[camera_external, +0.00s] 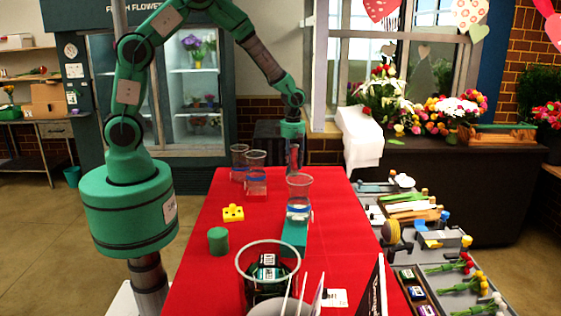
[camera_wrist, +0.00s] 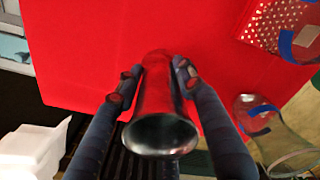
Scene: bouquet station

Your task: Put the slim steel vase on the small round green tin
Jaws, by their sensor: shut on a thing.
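The slim steel vase (camera_wrist: 160,130) is a shiny metal tube that mirrors the red cloth. My gripper (camera_wrist: 153,72) is shut on it, with one finger on each side, and its round dark mouth faces the wrist camera. In the external view my gripper (camera_external: 293,150) points down over the far end of the red table; the vase is small and partly hidden by the fingers there. I cannot tell whether its base touches the cloth. The small round green tin (camera_external: 218,241) stands upright at the table's left side, well nearer the external camera, with its top bare.
Clear vases with blue bands stand nearby: two at back left (camera_external: 256,175) and one at right (camera_external: 299,192). A yellow block (camera_external: 233,213) is behind the tin; a green box (camera_external: 294,236) and a big glass container (camera_external: 268,262) stand nearer the camera. Red cloth is bare around the tin.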

